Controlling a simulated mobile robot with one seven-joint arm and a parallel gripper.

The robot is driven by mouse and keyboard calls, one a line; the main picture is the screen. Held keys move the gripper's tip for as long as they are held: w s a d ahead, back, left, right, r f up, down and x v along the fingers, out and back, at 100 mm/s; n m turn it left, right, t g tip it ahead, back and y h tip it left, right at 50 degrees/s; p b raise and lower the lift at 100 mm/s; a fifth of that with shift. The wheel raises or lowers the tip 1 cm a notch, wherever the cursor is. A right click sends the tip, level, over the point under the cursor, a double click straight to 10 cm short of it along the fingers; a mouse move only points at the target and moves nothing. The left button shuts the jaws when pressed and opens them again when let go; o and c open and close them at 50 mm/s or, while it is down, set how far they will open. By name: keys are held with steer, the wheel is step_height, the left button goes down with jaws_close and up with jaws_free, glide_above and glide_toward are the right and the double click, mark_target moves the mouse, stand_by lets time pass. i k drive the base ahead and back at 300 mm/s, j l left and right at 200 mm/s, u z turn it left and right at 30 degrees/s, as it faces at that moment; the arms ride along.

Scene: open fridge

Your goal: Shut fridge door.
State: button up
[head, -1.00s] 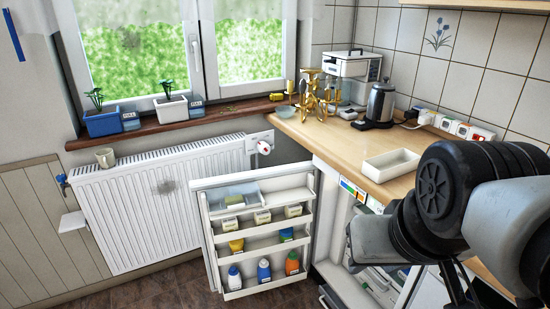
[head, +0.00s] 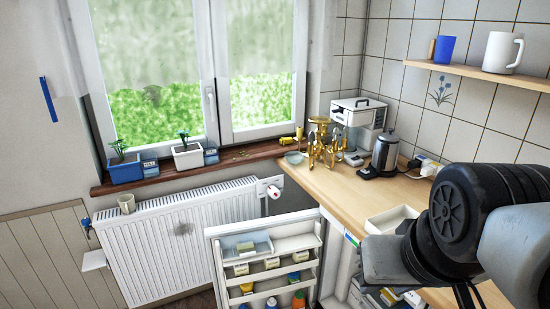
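The white fridge door (head: 213,262) stands wide open at the bottom middle of the head view, its inner side with shelves facing me. Small cartons, bottles and a tray sit on its shelves. The door's lower part is cut off by the frame. The fridge body (head: 338,262) is under the counter to the right of the door, partly hidden by my arm. My arm's dark and grey links fill the right side. My gripper's fingers do not show.
A white radiator (head: 180,240) is on the wall behind and left of the door. The wooden counter (head: 335,190) above the fridge holds a kettle (head: 384,152), gold-coloured items (head: 322,148) and a white tray (head: 390,219). A shelf with mugs is at upper right.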

mark_target(281, 236)
steer(key=i+j, duration=0.2)
steer(key=j, duration=0.2)
steer(key=i+j+z, duration=0.1)
steer(key=j, duration=0.3)
steer(key=i+j+z, duration=0.1)
steer(key=i+j, duration=0.15)
steer(key=j, duration=0.15)
steer(key=i+j, duration=0.15)
steer(key=j, duration=0.3)
steer(key=i+j+z, duration=0.1)
steer(key=j, duration=0.3)
steer(key=i+j, duration=0.2)
steer(key=j, duration=0.25)
steer(key=i+j+z, duration=0.15)
steer(key=j, duration=0.25)
steer(key=i+j, duration=0.15)
steer(key=j, duration=0.3)
